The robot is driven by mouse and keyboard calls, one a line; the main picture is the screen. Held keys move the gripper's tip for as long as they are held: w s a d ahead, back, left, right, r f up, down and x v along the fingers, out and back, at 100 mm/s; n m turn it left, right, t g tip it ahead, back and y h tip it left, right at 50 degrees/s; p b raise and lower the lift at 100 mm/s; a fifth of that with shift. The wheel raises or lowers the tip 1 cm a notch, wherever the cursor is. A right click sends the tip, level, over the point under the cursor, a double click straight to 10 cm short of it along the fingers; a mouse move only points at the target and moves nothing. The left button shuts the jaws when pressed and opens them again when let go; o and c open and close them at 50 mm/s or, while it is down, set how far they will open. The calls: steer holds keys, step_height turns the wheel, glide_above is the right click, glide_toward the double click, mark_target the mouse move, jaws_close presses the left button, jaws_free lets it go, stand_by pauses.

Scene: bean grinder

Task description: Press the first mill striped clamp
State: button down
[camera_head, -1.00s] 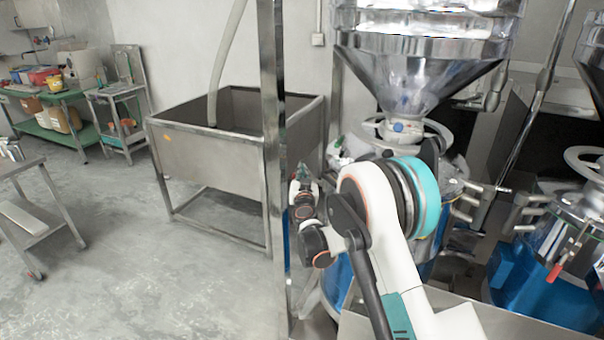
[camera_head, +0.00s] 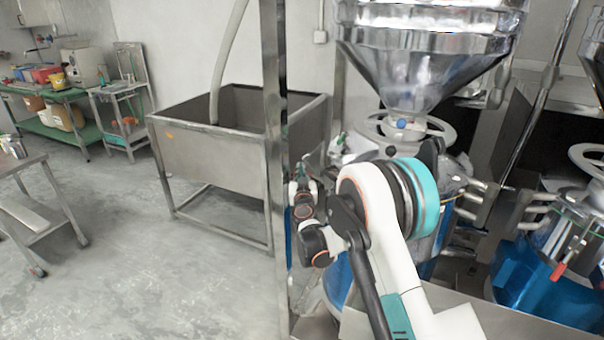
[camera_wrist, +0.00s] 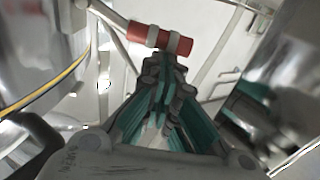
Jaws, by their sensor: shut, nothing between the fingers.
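In the wrist view, the striped clamp handle (camera_wrist: 160,39), a red cylinder with pale bands, lies across the top middle on thin metal rods. My gripper (camera_wrist: 168,66) is shut and empty. Its dark fingertips are just below the handle in the picture and overlap its lower edge. I cannot tell whether they touch it. In the head view, the first mill (camera_head: 415,85) has a shiny metal hopper above a blue lower body. My white and teal arm covers much of its front, and the clamp cannot be made out there.
A second mill (camera_head: 540,275) with a red-tipped clamp (camera_head: 557,271) stands at the right. A vertical metal post (camera_head: 274,150) stands left of my arm. Behind it is a steel sink (camera_head: 205,155). A metal table (camera_head: 35,200) is at far left. The floor between is clear.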

steer(key=shift+s+a+f+n+b, duration=0.1)
steer(key=shift+a+f+n+b, duration=0.25)
steer(key=shift+f+b, duration=0.35)
steer(key=shift+a+f+n+b, duration=0.25)
steer(key=shift+a+f+b, duration=0.1)
steer(key=shift+f, duration=0.55)
steer(key=s+d, duration=0.1)
steer(key=s, duration=1.1)
steer(key=shift+d+f, duration=0.35)
